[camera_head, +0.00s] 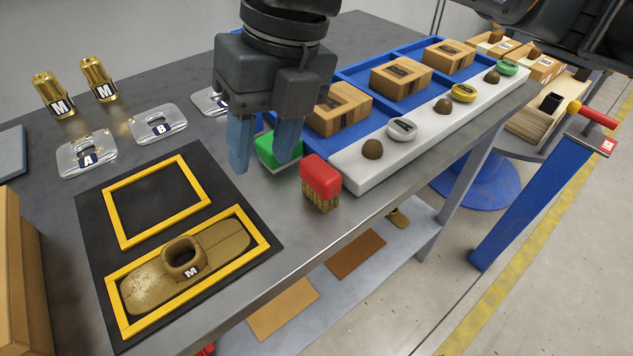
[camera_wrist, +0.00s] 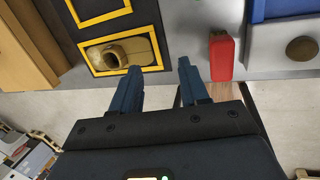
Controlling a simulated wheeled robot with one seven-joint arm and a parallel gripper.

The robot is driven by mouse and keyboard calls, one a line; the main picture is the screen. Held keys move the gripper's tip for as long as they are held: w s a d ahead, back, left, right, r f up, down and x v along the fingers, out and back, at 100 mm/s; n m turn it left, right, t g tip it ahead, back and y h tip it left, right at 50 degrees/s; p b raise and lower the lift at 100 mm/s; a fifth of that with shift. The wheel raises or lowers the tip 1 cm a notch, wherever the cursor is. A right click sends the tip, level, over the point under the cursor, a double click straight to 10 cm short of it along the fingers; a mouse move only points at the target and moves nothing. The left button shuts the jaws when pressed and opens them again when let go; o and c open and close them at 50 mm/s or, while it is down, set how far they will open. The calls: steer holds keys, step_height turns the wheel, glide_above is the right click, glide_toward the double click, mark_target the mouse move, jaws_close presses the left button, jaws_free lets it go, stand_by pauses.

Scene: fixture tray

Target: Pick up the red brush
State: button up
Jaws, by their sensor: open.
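The red brush (camera_head: 321,182) stands on the grey table near its front edge, red block on top and tan bristles below. In the wrist view the red brush (camera_wrist: 221,57) is ahead of the fingertips and to their right. My gripper (camera_head: 264,156) is open, its two blue fingers pointing down above the table to the left of the brush. In the wrist view my gripper (camera_wrist: 160,80) holds nothing between its fingers. A green block (camera_head: 277,152) is partly hidden behind the fingers in the head view.
A black mat (camera_head: 188,265) with yellow frames holds a brass part (camera_head: 190,262) at left. Metal plates (camera_head: 87,155) and brass cylinders (camera_head: 97,80) stand further back.

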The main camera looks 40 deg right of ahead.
mark_target(320, 167)
steer(key=d+h, duration=0.1)
steer(key=d, duration=0.1)
steer(key=s+d, duration=0.1)
steer(key=d, duration=0.1)
steer(key=d+g+h, duration=0.1)
steer(key=d, duration=0.1)
steer(key=shift+s+d+f+n+h, duration=0.2)
steer(key=shift+f+n+h, duration=0.1)
steer(key=shift+f+n, duration=0.1)
steer(key=shift+d+f, duration=0.2)
steer(key=f, duration=0.3)
steer(key=f+b, duration=0.1)
steer(key=f, duration=0.3)
steer(key=shift+s+a+f, duration=0.15)
steer(key=shift+a, duration=0.05)
steer(key=c, duration=0.8)
